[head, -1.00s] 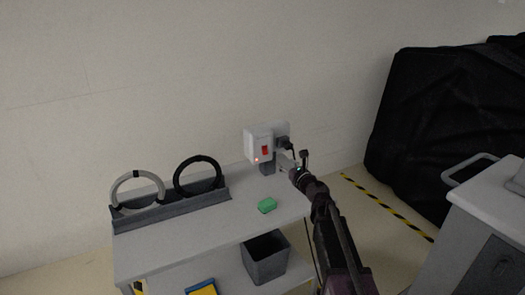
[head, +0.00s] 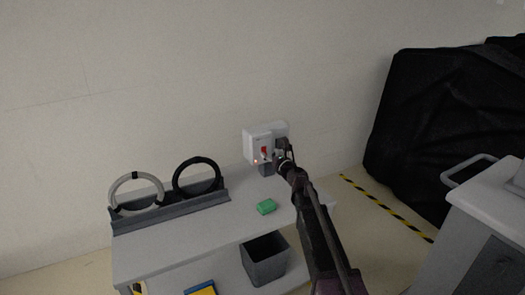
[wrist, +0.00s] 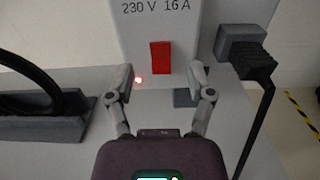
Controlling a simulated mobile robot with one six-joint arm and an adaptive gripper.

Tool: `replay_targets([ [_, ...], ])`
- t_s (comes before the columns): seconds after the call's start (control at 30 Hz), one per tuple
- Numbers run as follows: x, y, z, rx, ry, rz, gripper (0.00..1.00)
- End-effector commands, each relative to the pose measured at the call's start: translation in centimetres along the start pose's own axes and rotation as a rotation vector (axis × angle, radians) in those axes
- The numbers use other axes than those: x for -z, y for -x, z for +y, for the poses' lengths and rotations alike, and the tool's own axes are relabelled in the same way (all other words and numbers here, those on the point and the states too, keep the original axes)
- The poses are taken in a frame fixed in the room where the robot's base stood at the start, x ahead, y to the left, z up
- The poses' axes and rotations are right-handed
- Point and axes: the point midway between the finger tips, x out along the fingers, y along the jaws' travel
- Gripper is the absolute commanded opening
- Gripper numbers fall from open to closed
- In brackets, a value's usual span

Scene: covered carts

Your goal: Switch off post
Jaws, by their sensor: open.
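The post is a white box (head: 257,143) on a grey foot at the back of the grey table, marked "230 V 16 A" in the wrist view (wrist: 190,22). Its red rocker switch (wrist: 161,57) is in the middle of its face, and a small orange-red light (wrist: 138,80) glows at the lower left. A black plug (wrist: 243,53) with a cable sits at its right side. My gripper (wrist: 161,84) is open and empty in front of the post, its two fingers to the left and right below the switch. I cannot tell if the fingers touch the box.
A green block (head: 266,207) lies on the table (head: 180,245). A grey rack (head: 172,212) with a white and a black ring stands at left. A grey bin (head: 264,260) is on the lower shelf. A black covered cart (head: 440,130) stands at right.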

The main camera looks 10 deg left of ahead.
Motion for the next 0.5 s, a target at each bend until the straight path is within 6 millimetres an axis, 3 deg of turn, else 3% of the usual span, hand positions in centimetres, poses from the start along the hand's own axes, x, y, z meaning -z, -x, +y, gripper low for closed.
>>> replay_targets([
  [0.2,0.0,-2.9,0.1,-0.002,0.0,0.0,0.69],
  [0.5,0.0,-4.1,0.1,-0.002,0.0,0.0,0.69],
])
